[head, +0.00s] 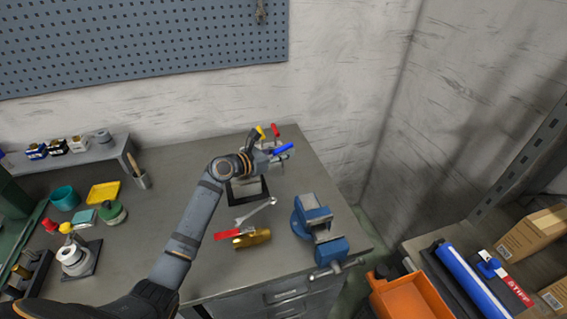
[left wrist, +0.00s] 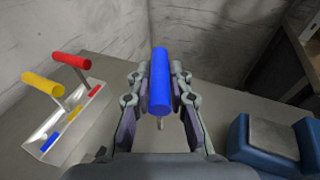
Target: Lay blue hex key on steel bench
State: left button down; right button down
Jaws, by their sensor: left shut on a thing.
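The blue hex key (head: 284,149) is a blue cylinder handle, upright between my fingers in the left wrist view (left wrist: 160,85). A short bit of its metal shaft shows below the handle. My left gripper (head: 273,156) is shut on the handle and holds it above the back part of the grey steel bench (head: 318,181). A small pale rack (left wrist: 66,128) with a yellow-handled key (left wrist: 43,84) and a red-handled key (left wrist: 72,60) stands left of my gripper in the left wrist view. My right gripper is not in view.
A blue vise (head: 312,215) is at the bench's right end. A wrench (head: 258,209), a red-handled tool (head: 228,235) and a brass piece (head: 252,238) lie on the front part. The bench's back right corner is clear. An orange bin (head: 407,299) is at right.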

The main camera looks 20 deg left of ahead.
aim_at(283, 162)
pick_arm(q)
jog(key=shift+w+f, duration=0.25)
jog(key=shift+f, duration=0.05)
jog(key=shift+w+a+f, duration=0.1)
jog(key=shift+w+f, duration=0.05)
jog(key=shift+f, duration=0.75)
jog(key=shift+w+f, duration=0.1)
jog(key=shift+f, duration=0.8)
jog(key=shift+f, duration=0.15)
jog(key=c, duration=1.3)
grip_release()
jog(key=shift+o, duration=0.2)
